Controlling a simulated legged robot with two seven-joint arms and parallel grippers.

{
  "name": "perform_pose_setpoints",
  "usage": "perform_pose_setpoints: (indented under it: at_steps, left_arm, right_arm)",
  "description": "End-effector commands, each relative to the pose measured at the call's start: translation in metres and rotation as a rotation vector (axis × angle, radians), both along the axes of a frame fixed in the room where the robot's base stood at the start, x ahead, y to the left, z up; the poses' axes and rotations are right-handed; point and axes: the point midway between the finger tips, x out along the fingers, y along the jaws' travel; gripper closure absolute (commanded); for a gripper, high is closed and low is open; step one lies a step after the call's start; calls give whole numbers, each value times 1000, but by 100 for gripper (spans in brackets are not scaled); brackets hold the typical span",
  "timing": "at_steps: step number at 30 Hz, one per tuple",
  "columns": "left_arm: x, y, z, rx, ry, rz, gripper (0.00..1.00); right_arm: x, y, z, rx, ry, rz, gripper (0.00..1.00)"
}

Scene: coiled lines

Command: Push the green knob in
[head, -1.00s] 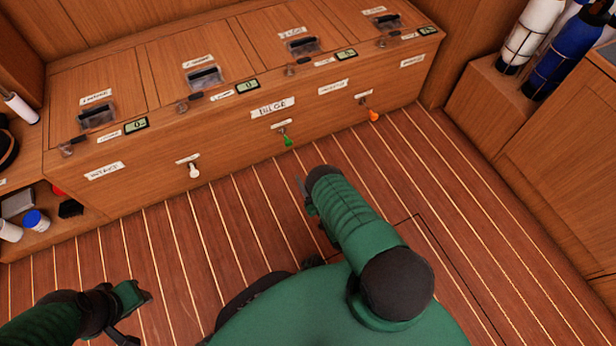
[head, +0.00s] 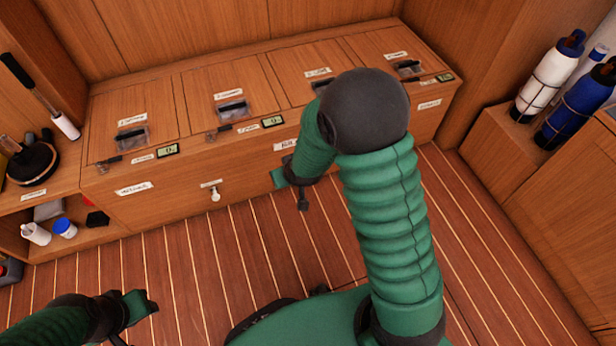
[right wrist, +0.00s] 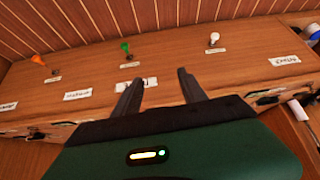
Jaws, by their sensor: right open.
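The green knob (right wrist: 125,48) shows in the right wrist view, on the wooden locker front between an orange knob (right wrist: 38,60) and a white knob (right wrist: 214,38). In the head view my right arm hides the green and orange knobs. My right gripper (head: 290,192) is in front of the locker front, near the middle label. In the right wrist view my right gripper (right wrist: 160,80) has its two dark fingers apart with nothing between them. The green knob is beyond the left fingertip, apart from it. My left gripper (head: 135,318) is low at the left; its jaw opening is unclear.
The locker bench (head: 160,195) has a lidded top with latches and small displays. The white knob (head: 214,194) also shows in the head view. White and blue cylinders (head: 578,105) stand at the right. The striped floor (head: 190,270) before the bench is clear.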

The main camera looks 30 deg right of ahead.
Motion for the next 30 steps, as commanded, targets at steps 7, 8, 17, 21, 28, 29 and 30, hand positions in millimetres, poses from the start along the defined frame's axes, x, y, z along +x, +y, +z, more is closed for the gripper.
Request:
perform_pose_setpoints:
  at_steps: [7, 8, 17, 21, 28, 29, 30]
  left_arm:
    - [0, 0, 7, 0, 0, 0, 64]
    - [0, 0, 1, 0, 0, 0, 64]
    - [0, 0, -13, 0, 0, 0, 64]
    - [0, 0, -21, 0, 0, 0, 64]
    - [0, 0, -44, 0, 0, 0, 64]
    - [0, 0, -49, 0, 0, 0, 64]
    - [0, 0, -55, 0, 0, 0, 64]
  right_arm:
    - [-45, 23, 30, 23, 104, 29, 51]
    - [-40, 19, 16, 24, 92, 12, 51]
    - [12, -12, -34, 5, -58, -69, 51]
    - [37, -34, -68, -17, -153, -110, 51]
    - [65, -84, -155, -86, -380, -170, 51]
    - [65, -91, -170, -99, -423, -174, 51]
    - [63, -101, -192, -118, -484, -178, 51]
